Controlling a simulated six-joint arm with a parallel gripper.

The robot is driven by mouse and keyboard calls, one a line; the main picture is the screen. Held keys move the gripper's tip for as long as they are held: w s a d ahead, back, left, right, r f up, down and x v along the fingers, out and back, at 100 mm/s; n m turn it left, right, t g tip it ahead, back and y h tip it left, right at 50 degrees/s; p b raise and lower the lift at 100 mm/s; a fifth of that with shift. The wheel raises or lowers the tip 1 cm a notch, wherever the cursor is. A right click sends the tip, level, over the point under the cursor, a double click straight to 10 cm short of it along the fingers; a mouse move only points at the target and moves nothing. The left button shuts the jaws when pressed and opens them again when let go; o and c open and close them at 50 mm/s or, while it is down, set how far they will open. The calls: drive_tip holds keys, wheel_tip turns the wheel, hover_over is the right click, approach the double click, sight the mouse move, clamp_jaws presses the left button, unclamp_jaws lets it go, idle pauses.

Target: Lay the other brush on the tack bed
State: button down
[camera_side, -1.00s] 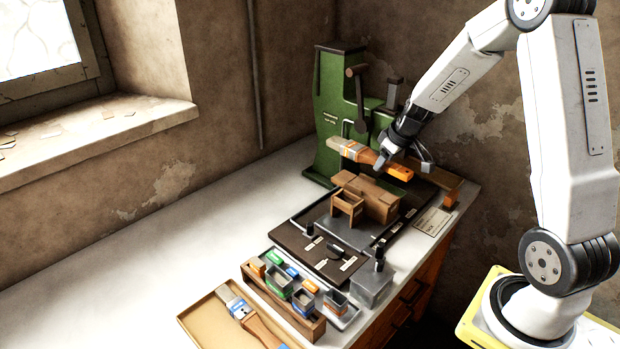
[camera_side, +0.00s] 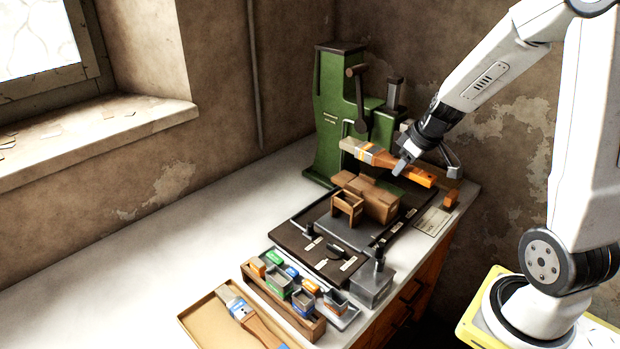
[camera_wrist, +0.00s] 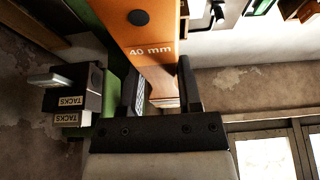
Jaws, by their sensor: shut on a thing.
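In the wrist view the brush's orange face (camera_wrist: 150,30), marked "40 mm", runs between the fingers of my gripper (camera_wrist: 160,85). I cannot tell for certain which part is the tack bed.
The green press (camera_side: 328,110) with its crank stands at the back. Dark boxes labelled "TACKS" (camera_wrist: 72,100) show in the wrist view. A dark board (camera_side: 290,233), a bin rack (camera_side: 305,322) and a grey metal block (camera_side: 373,287) stand in front. The left bench top (camera_side: 150,270) is clear.

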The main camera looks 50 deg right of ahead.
drive_tip(key=shift+w+d, duration=0.1)
idle(0.4)
hover_over(386, 197)
drive_tip(key=s, duration=0.1)
drive_tip(key=shift+d+f, duration=0.15)
drive_tip(key=shift+f, duration=6.4)
drive_tip(key=shift+c, duration=1)
unclamp_jaws()
